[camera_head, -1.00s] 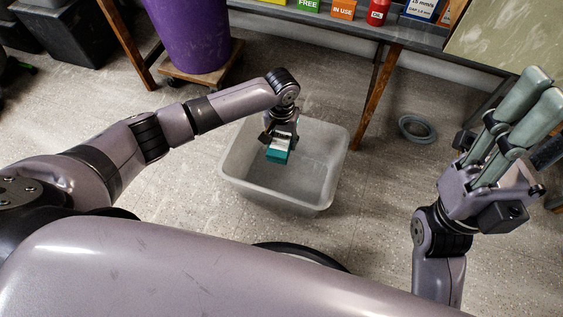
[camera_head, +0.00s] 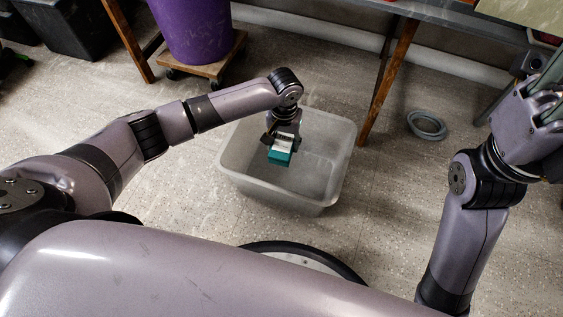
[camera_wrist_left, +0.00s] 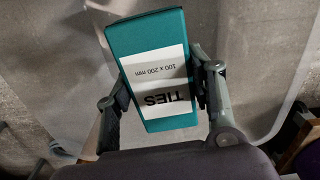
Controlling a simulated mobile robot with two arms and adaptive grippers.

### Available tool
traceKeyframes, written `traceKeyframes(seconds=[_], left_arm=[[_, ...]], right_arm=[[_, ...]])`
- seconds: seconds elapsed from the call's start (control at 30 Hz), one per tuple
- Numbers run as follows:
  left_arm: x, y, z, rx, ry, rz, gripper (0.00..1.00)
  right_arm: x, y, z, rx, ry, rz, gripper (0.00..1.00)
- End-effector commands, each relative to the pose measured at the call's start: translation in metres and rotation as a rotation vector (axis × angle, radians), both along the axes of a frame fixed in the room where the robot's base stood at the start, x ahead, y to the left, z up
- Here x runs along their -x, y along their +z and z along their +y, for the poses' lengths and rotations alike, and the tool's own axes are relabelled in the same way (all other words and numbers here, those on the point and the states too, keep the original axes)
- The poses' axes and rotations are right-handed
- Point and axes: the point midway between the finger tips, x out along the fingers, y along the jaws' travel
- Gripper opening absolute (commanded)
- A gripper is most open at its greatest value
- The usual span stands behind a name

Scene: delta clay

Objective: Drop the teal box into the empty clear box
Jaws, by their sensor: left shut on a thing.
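The teal box (camera_head: 280,158), with a white "TIES" label, is held in my left gripper (camera_head: 281,144). The left gripper is shut on its two sides, as the left wrist view shows, where the teal box (camera_wrist_left: 145,34) fills the middle between the fingers. The clear box (camera_head: 268,194) stands on the floor, open at the top, with nothing seen inside. In the head view the teal box appears over its opening; its exact height is hard to tell. My right gripper (camera_head: 540,110) is at the right edge, its fingers mostly cut off.
A purple bin (camera_head: 195,28) on a wheeled wooden dolly (camera_head: 208,67) stands at the back left. A bench with wooden legs (camera_head: 388,80) is behind the clear box. Floor around the clear box is mostly free.

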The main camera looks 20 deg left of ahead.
Motion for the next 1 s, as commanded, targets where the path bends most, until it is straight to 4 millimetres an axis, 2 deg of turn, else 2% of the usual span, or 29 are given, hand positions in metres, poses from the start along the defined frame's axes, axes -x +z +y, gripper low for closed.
traceKeyframes(seconds=[0.03,0.07,0.4,0.77,0.87,1.0], left_arm=[[0.000,0.000,0.000,0.000,0.000,-0.001,0.18],[0.000,0.000,0.000,0.000,0.000,-0.001,0.50],[0.000,0.000,0.000,0.000,0.000,0.000,0.73],[0.000,0.003,0.000,0.000,0.000,0.000,0.73],[-0.001,0.013,0.000,0.001,0.000,-0.002,0.73],[-0.001,0.040,0.000,0.001,-0.001,-0.004,0.73]], right_arm=[[0.000,0.000,0.000,0.000,0.000,0.000,0.40],[0.000,0.000,0.000,0.000,0.000,0.000,0.40],[0.000,0.000,0.000,0.000,0.000,0.000,0.40],[0.000,-0.001,0.000,-0.001,0.000,0.001,0.40],[0.000,-0.001,0.000,-0.001,0.000,0.001,0.40],[0.000,0.000,0.000,-0.001,0.000,0.001,0.40]])
